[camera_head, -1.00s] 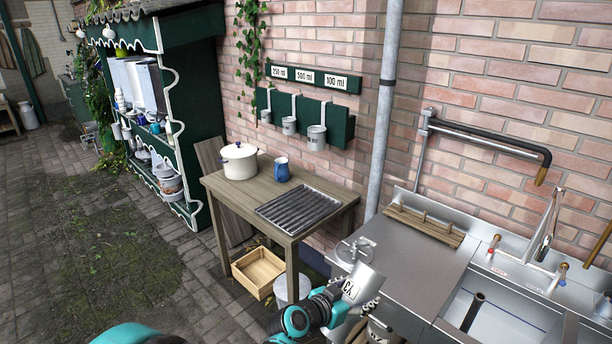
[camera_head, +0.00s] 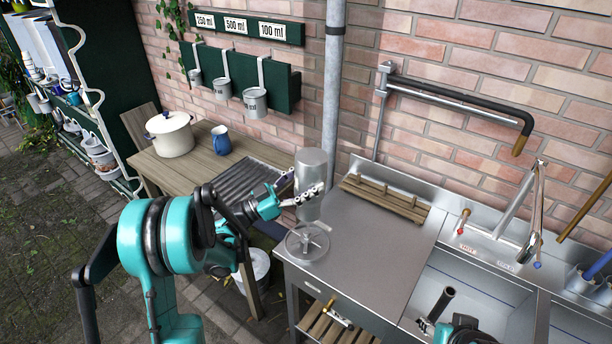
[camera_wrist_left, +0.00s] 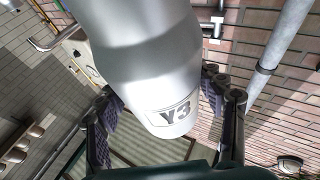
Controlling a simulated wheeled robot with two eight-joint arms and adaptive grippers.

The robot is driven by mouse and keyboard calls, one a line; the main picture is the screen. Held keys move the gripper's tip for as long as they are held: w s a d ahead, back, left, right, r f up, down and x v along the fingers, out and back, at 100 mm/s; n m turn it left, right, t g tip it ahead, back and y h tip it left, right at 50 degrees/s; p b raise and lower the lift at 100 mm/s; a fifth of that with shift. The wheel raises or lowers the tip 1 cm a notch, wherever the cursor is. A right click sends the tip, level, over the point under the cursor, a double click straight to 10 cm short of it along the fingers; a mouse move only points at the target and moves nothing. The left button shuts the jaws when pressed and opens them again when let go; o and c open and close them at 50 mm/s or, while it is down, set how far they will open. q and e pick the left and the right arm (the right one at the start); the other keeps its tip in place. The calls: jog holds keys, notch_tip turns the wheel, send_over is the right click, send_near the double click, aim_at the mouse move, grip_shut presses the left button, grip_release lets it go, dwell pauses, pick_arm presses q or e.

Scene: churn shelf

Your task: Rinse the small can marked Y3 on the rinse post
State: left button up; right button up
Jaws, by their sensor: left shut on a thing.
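The small grey metal can (camera_head: 311,172) is held in my left gripper (camera_head: 303,196), with its long axis near vertical. The black Y3 label shows on it in the left wrist view (camera_wrist_left: 173,112), with fingers on both sides of the can. I cannot tell which end is its mouth. The rinse post (camera_head: 307,244), a round spoked metal fitting, sits at the left end of the steel counter. The can is above and apart from it. A teal and black part of my right arm shows at the bottom right; its fingers are not clear.
The steel counter (camera_head: 365,245) is clear beside the post. A wooden rack (camera_head: 385,200) lies along its back. The sink and taps are at right. On the wooden table (camera_head: 195,160) stand a white pot (camera_head: 170,135), a blue mug (camera_head: 220,140) and a ribbed drainer (camera_head: 245,178).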

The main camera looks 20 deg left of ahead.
aim_at(298, 212)
pick_arm(q)
jog(key=shift+s+a+r+h, duration=0.25)
jog(key=shift+a+r+h, duration=0.15)
jog(key=shift+w+f+b, duration=0.1)
jog(key=shift+f+b, duration=4.15)
jog(key=shift+f, duration=1.4)
jog(key=shift+d+f, duration=0.1)
jog(key=shift+f, duration=0.6)
jog(key=shift+r, duration=0.15)
notch_tip(298, 212, up, 7)
jog(key=p, duration=0.4)
dwell(0.4)
